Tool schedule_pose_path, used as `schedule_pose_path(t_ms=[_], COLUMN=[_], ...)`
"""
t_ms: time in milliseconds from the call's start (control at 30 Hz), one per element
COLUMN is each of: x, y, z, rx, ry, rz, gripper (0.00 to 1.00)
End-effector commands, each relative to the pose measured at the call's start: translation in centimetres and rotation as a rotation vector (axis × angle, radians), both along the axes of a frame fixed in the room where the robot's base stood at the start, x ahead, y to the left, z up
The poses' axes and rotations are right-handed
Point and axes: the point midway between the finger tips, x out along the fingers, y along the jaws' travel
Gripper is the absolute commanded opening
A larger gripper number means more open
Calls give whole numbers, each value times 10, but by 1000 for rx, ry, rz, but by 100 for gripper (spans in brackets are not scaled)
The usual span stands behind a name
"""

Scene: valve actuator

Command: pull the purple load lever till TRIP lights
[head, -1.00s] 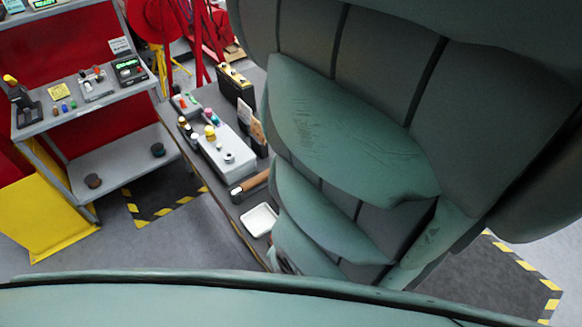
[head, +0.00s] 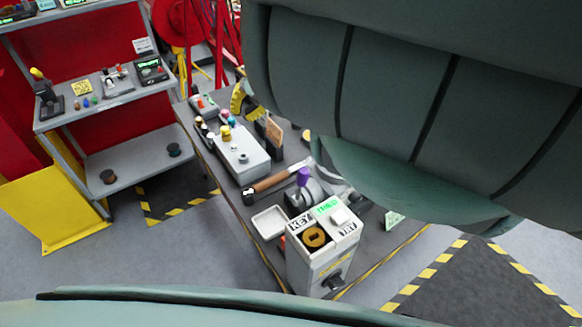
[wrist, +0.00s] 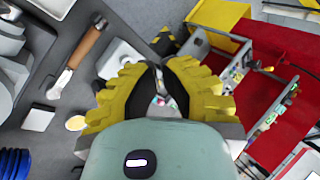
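The purple load lever (head: 303,177) stands up from a grey rounded device (head: 312,192) on the bench in the head view. In front of it is a pale box (head: 318,255) with a brass key part, KEY and TRY labels and a green-lit label whose word I cannot read surely. My gripper (wrist: 158,68) has yellow ribbed fingers with their tips together and nothing seen between them. In the head view part of a yellow finger (head: 238,98) shows beyond the grey control box, apart from the lever. My arm hides the rest of the gripper there.
A wooden-handled tool (head: 272,181) and a white tray (head: 268,222) lie near the lever. The grey control box (head: 242,158) with knobs sits farther along the bench. A shelf unit (head: 110,100) stands at left. Open floor lies between shelf and bench.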

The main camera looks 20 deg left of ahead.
Motion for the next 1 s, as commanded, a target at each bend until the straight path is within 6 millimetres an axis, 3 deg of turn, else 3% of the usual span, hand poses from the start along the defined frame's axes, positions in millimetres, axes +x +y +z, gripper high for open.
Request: schedule_pose_path(t_ms=[200,433,667,1000], x=[-24,-22,-15,-16], y=[-13,-55,-74,-77], z=[-18,-24,-22,-56], rx=[-236,-463,-549,-543], ry=[-243,-407,-457,-450], rz=[455,827,957,960], gripper=[0,0,0,0])
